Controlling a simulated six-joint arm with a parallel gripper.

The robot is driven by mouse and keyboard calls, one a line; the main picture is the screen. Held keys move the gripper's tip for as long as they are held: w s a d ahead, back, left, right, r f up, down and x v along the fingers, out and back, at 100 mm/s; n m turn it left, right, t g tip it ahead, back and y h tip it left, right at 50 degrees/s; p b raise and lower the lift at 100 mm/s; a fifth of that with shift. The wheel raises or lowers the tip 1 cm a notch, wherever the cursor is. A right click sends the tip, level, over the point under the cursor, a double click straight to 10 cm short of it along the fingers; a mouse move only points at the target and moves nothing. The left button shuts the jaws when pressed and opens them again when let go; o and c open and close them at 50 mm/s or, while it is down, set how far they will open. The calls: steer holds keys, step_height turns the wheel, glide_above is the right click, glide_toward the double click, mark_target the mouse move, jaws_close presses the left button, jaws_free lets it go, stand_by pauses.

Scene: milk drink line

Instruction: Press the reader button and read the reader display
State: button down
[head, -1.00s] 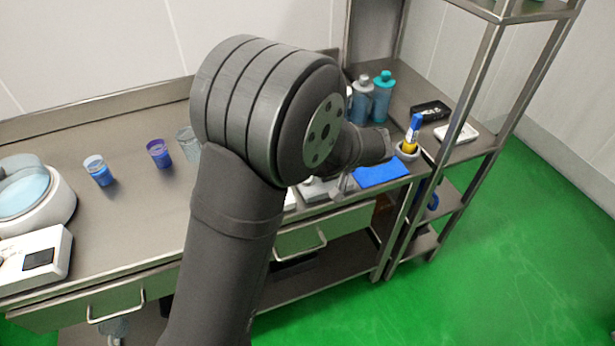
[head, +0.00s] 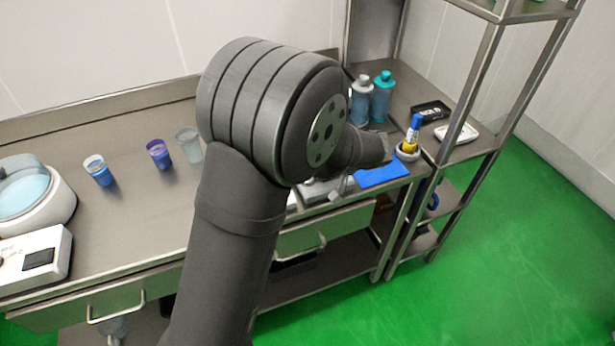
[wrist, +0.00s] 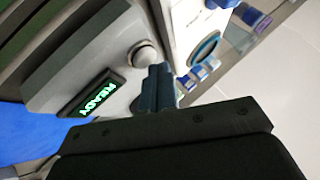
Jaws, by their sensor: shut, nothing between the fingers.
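The reader is a grey device (wrist: 95,50) that fills the left of the wrist view. Its dark display (wrist: 97,95) shows green letters, READY, turned on their side. A round grey button (wrist: 143,56) sits near the display's end. My gripper (wrist: 159,77) is shut and empty. Its fingertips are right beside the button in the picture; I cannot tell whether they touch it. In the head view the reader (head: 312,192) is mostly hidden behind my arm, and my gripper (head: 343,187) shows only in part.
A blue mat (head: 382,174) lies right of the reader, with a holder with a yellow-and-blue item (head: 411,139) beyond it. Two bottles (head: 371,99) stand behind. Cups (head: 160,155) stand left of my arm. A white device with a dark screen (head: 38,259) is far left.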

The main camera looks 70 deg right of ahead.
steer(key=shift+f, duration=0.45)
stand_by(0.7)
steer(key=shift+r, duration=0.9)
steer(key=shift+r, duration=0.1)
steer(key=shift+r, duration=2.4)
steer(key=shift+f, duration=0.15)
step_height(320, 180, up, 4)
steer(key=shift+r, duration=0.1)
